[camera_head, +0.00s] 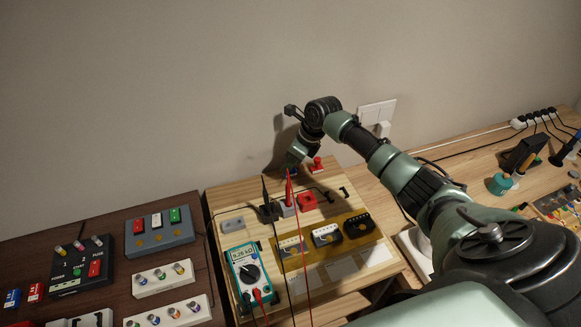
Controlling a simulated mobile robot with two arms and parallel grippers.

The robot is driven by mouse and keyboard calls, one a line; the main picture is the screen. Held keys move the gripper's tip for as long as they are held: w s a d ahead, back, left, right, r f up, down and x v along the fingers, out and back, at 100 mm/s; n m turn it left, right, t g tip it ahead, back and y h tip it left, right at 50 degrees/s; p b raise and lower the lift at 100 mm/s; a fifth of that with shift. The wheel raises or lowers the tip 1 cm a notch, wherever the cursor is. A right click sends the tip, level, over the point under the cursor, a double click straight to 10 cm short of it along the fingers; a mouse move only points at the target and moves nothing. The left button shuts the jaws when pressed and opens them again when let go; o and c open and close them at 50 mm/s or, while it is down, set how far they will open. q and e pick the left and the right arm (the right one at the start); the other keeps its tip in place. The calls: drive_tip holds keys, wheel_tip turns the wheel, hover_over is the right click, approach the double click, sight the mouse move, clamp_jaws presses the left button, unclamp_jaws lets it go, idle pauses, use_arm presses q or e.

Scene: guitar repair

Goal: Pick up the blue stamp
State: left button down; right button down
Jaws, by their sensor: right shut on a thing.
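My right gripper (294,163) reaches down at the back of the light wooden board (218,197), near the wall. The gripper and arm hide the rest, and I cannot tell if the stamp touches the board. A red stamp (317,164) stands just to the right of the gripper. My left gripper is not in view.
Red and black probe leads stand in front of the gripper and run to a multimeter (248,270). A red block (307,202) and several pickups (326,235) lie nearby. A dark table (110,271) with switch boxes is at left. The wall is close behind.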

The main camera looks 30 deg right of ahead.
wheel_tip(320, 180, up, 18)
drive_tip(key=b, duration=0.2)
drive_tip(key=shift+r, duration=0.25)
drive_tip(key=c, duration=2.2)
unclamp_jaws()
